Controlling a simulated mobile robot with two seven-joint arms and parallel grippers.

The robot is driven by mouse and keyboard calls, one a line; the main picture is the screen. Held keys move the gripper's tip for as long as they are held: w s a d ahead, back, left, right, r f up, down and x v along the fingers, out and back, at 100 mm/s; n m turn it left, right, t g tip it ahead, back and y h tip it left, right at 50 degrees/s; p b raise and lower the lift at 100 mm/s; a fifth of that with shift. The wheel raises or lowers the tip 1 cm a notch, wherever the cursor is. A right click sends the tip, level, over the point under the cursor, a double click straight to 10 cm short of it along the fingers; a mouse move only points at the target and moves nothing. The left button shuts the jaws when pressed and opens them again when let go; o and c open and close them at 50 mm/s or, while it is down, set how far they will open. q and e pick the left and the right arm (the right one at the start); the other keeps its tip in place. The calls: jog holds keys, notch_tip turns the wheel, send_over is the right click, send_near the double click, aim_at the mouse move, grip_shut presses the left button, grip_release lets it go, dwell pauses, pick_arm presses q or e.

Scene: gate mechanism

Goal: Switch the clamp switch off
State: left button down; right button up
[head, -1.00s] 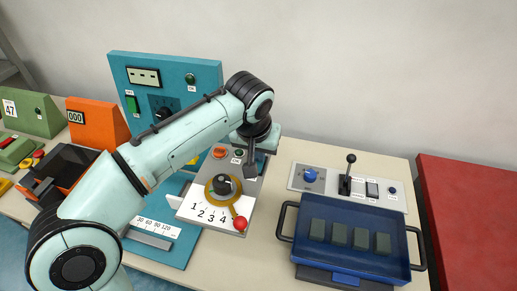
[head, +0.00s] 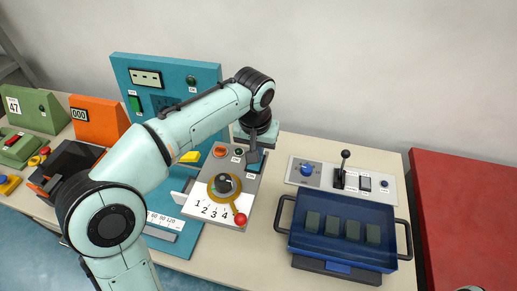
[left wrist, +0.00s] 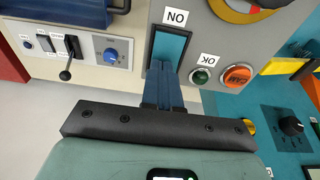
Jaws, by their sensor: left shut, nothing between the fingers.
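A teal rocker-like switch in a dark frame (left wrist: 172,45) is on the grey panel (head: 207,187), beside a white label. I take it for the clamp switch, but its own name is not readable. My left gripper (left wrist: 163,70) has its blue fingers shut, with nothing between them. The tips are at the lower part of the switch in the left wrist view and cover some of it; touching cannot be told. In the head view the left gripper (head: 253,160) points down at the panel's top right corner. My right gripper is not in view.
Close to the switch are a green button (left wrist: 200,76) and an orange knob (left wrist: 238,75). On the right are a lever plate (head: 311,184) and a blue tray (head: 290,236) of dark blocks. A teal cabinet (head: 208,75) stands left.

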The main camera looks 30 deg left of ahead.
aim_at(256, 165)
pick_arm(q)
jog(key=shift+s+d+f+g, duration=0.15)
jog(key=shift+s+f+g, duration=0.15)
jog(key=shift+s+f, duration=0.4)
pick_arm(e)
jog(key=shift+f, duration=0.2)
pick_arm(q)
notch_tip(256, 165, up, 15)
jog(key=p, duration=0.3)
jog(key=shift+s+f, duration=0.2)
jog(key=shift+s, duration=0.25)
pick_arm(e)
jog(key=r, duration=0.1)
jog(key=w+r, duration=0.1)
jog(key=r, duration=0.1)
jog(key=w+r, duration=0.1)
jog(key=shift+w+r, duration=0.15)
pick_arm(q)
jog(key=shift+w+d, duration=0.1)
